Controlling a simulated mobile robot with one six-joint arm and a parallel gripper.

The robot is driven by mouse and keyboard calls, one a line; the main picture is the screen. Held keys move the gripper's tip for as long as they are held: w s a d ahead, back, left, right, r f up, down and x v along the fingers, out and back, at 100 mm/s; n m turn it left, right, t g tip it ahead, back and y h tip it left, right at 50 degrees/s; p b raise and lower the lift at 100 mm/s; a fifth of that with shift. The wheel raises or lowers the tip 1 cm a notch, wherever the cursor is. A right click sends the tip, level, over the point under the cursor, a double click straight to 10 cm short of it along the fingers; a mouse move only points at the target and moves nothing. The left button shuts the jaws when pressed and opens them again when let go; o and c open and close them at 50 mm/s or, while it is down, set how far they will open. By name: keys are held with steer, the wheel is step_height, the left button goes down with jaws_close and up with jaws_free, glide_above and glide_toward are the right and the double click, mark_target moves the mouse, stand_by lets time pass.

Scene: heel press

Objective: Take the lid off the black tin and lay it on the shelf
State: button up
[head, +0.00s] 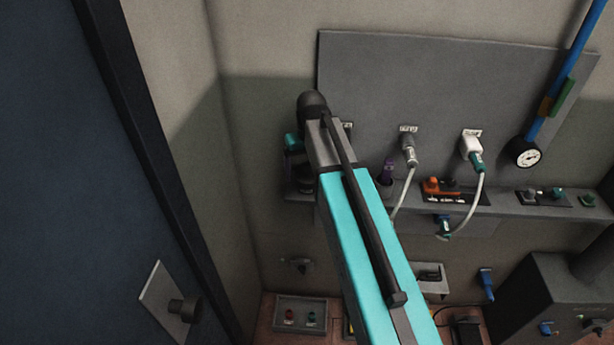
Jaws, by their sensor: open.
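The grey shelf (504,207) runs along the wall below a grey panel, from behind my arm to the right edge. My teal arm reaches up from the bottom and covers part of the shelf's left end. Dark shapes and a small teal part show just left of the arm, at that end. I cannot tell whether the black tin or its lid is among them. My gripper's fingers cannot be made out; the arm hides that area.
An orange item (432,186) and a purple item (387,171) are on the shelf. A white plug (471,145) and a grey plug (408,150) have hanging cables. A gauge (526,153) hangs on a blue pipe. A dark machine (555,300) stands lower right; a blue door (60,180) is left.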

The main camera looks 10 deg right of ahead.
mark_target(308, 169)
steer(key=c, duration=0.7)
steer(key=shift+r, duration=0.1)
steer(key=shift+w+r+b, duration=0.1)
steer(key=shift+r+b, duration=0.85)
steer(key=shift+r, duration=0.5)
steer(key=shift+s+d+r, duration=0.1)
steer(key=shift+s+r, duration=0.05)
steer(key=shift+s, duration=0.15)
steer(key=s+d+b, duration=0.2)
steer(key=s, duration=0.5)
steer(key=s+d+r+b, duration=0.1)
steer(key=s+d+b, duration=0.1)
steer(key=s, duration=0.6)
steer(key=shift+d+r+b, duration=0.3)
steer(key=shift+w+r+p, duration=0.1)
steer(key=shift+r+p, duration=0.15)
steer(key=shift+p, duration=0.3)
